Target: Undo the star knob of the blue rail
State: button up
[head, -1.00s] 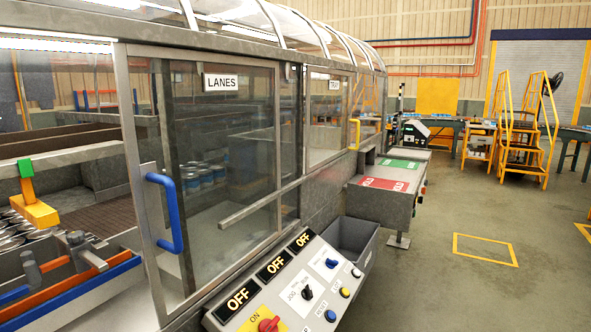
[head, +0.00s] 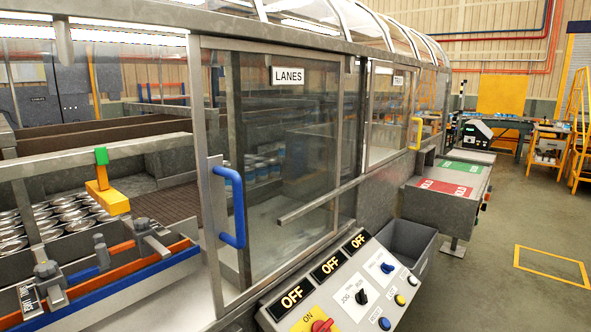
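At the lower left, an orange rail (head: 115,279) runs along the lane bed, with a long blue strip (head: 130,281) along its front. A short stretch of another blue rail (head: 85,274) shows just behind the orange one. Grey knob-like fittings stand on brackets here: one at the left (head: 47,270), one in the middle (head: 100,241) and one at the right (head: 142,225). Their shape is too small to tell which is a star knob, or which rail each clamps. My gripper is not in view.
A framed clear door marked LANES, with a blue handle (head: 230,207), stands right of the rails. A sloped control panel (head: 345,290) with OFF signs juts out below it. Metal cans (head: 60,218) fill the lanes behind. Open floor (head: 490,290) lies at the right.

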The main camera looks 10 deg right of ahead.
aim_at(46, 270)
jog(key=u, duration=1.5)
